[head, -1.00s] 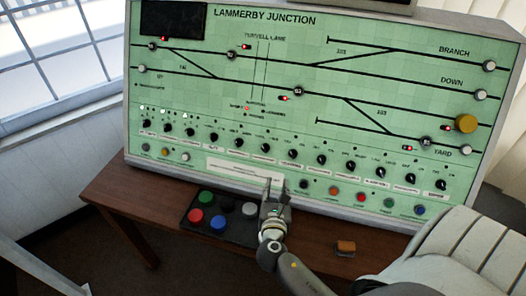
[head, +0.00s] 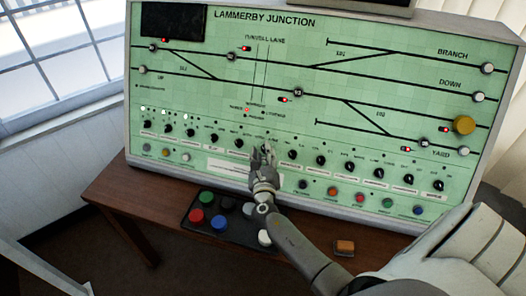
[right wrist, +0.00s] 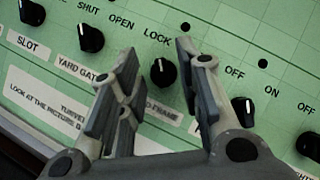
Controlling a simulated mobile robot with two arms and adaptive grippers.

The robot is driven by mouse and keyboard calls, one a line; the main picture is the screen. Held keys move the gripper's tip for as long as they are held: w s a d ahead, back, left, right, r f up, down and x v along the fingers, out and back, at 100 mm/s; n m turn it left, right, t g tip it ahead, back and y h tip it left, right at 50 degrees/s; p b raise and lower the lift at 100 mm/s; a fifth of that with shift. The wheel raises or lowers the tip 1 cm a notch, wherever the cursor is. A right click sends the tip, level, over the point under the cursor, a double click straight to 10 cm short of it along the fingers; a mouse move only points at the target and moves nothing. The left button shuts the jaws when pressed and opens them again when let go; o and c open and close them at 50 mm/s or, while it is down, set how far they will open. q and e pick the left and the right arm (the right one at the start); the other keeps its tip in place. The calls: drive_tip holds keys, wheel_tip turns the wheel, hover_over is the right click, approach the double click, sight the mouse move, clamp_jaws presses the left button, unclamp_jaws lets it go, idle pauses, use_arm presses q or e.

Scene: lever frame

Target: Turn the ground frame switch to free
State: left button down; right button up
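The ground frame switch is a black rotary knob (right wrist: 163,73) on the green panel (head: 215,90). In the right wrist view LOCK is printed at its upper left and part of the word FRAME shows below it. The label on its other side is hidden behind a finger. A small pale mark shows near the knob's top, toward LOCK. My right gripper (right wrist: 157,55) is open, with one finger on each side of the knob; I cannot tell whether they touch it. In the head view this gripper (head: 264,154) is at the knob row and covers the knob. My left gripper is not in view.
Similar knobs stand close by, such as the yard gate knob (right wrist: 90,38) and another knob (right wrist: 243,111). Below the panel, a box of coloured buttons (head: 243,233) and a small brown block (head: 344,247) lie on the wooden desk (head: 130,200).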

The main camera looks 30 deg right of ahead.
drive_tip(key=shift+w+d, duration=0.3)
drive_tip(key=shift+w, duration=0.1)
clamp_jaws()
drive_tip(key=shift+a+f+m+h+b, duration=0.15)
drive_tip(key=shift+m+h+b, duration=0.25)
drive_tip(key=shift+m+b, duration=0.45)
drive_tip(key=m+g+h+b, duration=0.1)
drive_tip(key=m+b, duration=0.2)
drive_tip(key=m+g+h+b, duration=0.2)
drive_tip(key=m+b, duration=0.1)
drive_tip(key=m, duration=0.1)
drive_tip(key=m+g+h+b, duration=0.1)
drive_tip(key=m+h+b, duration=0.1)
drive_tip(key=m+b, duration=0.1)
drive_tip(key=shift+w+m+b, duration=0.1)
drive_tip(key=shift+m+b, duration=0.25)
drive_tip(key=shift+b, duration=0.1)
drive_tip(key=m+g+h+b, duration=0.1)
drive_tip(key=m+g+b, duration=0.1)
drive_tip(key=m, duration=0.1)
drive_tip(key=shift+m+g+b, duration=0.9)
drive_tip(key=shift+m+g, duration=0.3)
drive_tip(key=shift+m, duration=0.7)
drive_tip(key=shift+r, duration=0.2)
drive_tip(key=shift+m, duration=0.3)
